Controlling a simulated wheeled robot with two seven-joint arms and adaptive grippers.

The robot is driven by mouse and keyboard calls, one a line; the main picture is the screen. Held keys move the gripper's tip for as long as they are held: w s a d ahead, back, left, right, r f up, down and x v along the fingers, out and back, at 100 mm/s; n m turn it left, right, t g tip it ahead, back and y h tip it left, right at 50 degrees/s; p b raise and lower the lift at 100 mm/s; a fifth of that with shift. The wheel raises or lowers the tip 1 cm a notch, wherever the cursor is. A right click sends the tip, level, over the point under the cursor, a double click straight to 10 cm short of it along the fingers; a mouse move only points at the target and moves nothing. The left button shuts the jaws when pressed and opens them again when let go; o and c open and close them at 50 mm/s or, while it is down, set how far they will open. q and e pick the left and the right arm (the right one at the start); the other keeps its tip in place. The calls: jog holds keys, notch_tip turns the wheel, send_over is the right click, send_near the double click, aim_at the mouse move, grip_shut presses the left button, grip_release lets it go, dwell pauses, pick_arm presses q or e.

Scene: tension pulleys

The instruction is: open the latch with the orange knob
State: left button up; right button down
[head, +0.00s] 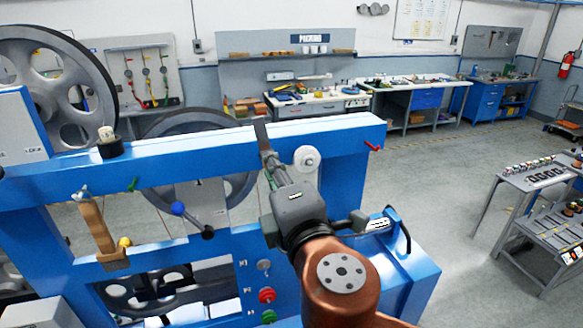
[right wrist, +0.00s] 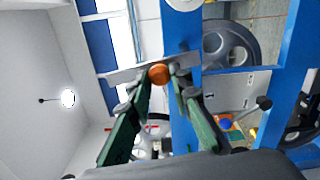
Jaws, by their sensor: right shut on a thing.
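The orange knob (right wrist: 158,75) shows between the fingertips of my right gripper (right wrist: 160,84) in the right wrist view. The gripper's two green-grey fingers are shut on it from both sides. A flat grey latch bar (right wrist: 128,75) runs behind the knob and reaches the blue frame. In the head view my right gripper (head: 267,162) is at the front of the blue top beam, by the upright dark grey latch bar (head: 261,134). The knob is hidden there behind the fingers. My left gripper is not in view.
The blue machine frame (head: 345,135) carries large grey pulleys (head: 45,80). A white roller (head: 306,158) sits just right of my right gripper. A blue-ball lever (head: 178,209) and a red button (head: 267,295) are to its left and below.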

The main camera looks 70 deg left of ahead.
jog(key=shift+s+f, duration=0.1)
jog(key=shift+s, duration=0.05)
dwell(0.3)
jog(key=c, duration=1.8)
grip_release()
jog(key=shift+o, duration=0.2)
jog(key=d, duration=1.2)
jog(key=shift+s, duration=0.1)
